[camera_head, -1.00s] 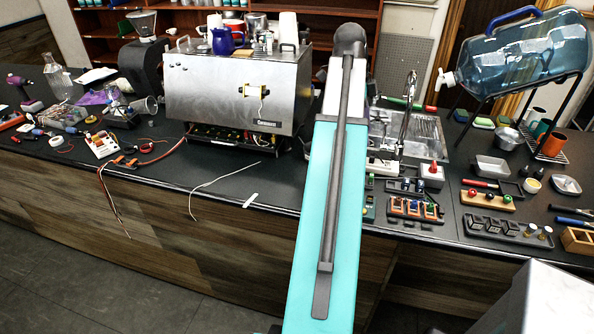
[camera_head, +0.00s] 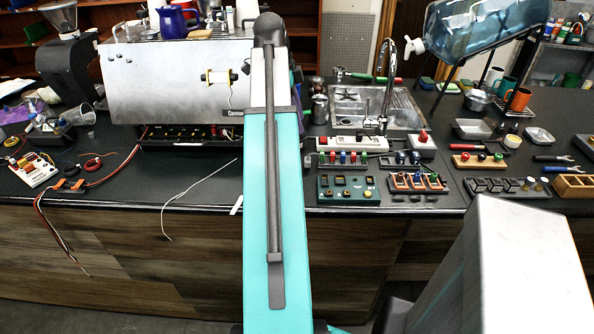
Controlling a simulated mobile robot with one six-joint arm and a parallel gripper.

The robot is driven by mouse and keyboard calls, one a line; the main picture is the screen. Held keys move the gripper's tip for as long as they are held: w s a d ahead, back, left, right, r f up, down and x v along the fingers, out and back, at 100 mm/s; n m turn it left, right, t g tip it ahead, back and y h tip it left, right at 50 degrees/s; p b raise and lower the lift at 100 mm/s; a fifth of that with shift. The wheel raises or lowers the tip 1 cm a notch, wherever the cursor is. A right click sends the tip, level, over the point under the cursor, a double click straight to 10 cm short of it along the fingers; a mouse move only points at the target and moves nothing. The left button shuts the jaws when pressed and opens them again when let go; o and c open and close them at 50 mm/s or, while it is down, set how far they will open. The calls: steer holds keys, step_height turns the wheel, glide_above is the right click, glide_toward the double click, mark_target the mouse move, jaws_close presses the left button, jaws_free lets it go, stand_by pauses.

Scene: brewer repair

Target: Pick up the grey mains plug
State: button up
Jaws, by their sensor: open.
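I cannot make out a grey mains plug for certain in the head view. A white power strip (camera_head: 352,143) lies on the bench, right of my teal arm. My arm reaches forward over the bench edge and hides a strip of the bench and the right end of the brewer. My gripper is not in view, so its place relative to any plug cannot be told. The steel brewer (camera_head: 180,82) stands left of my arm, its underside open with parts showing. A thin pale cable (camera_head: 196,184) lies on the bench in front and hangs over the edge.
A green switch board (camera_head: 348,190) and trays of small parts crowd the bench on the right. A sink (camera_head: 345,110) with a tap (camera_head: 384,75) lies behind, near a large water bottle (camera_head: 475,38). A white meter-like box (camera_head: 30,172) lies left. Bare bench (camera_head: 120,195) shows before the brewer.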

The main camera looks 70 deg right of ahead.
steer(key=shift+w+f+b, duration=0.35)
steer(key=shift+w+f, duration=0.3)
steer(key=shift+f, duration=0.1)
steer(key=p, duration=0.1)
glide_above(307, 159)
steer(key=w, duration=0.2)
steer(key=shift+s+a+f, duration=0.1)
steer(key=shift+a+f, duration=0.05)
steer(key=shift+f, duration=1.9)
steer(key=shift+s+a+f, duration=0.1)
steer(key=shift+a+f, duration=0.05)
steer(key=shift+f, duration=1.9)
steer(key=shift+f+p, duration=0.1)
steer(key=shift+p, duration=0.2)
steer(key=shift+p+x, duration=0.8)
steer(key=shift+x, duration=1.7)
steer(key=c, duration=1.1)
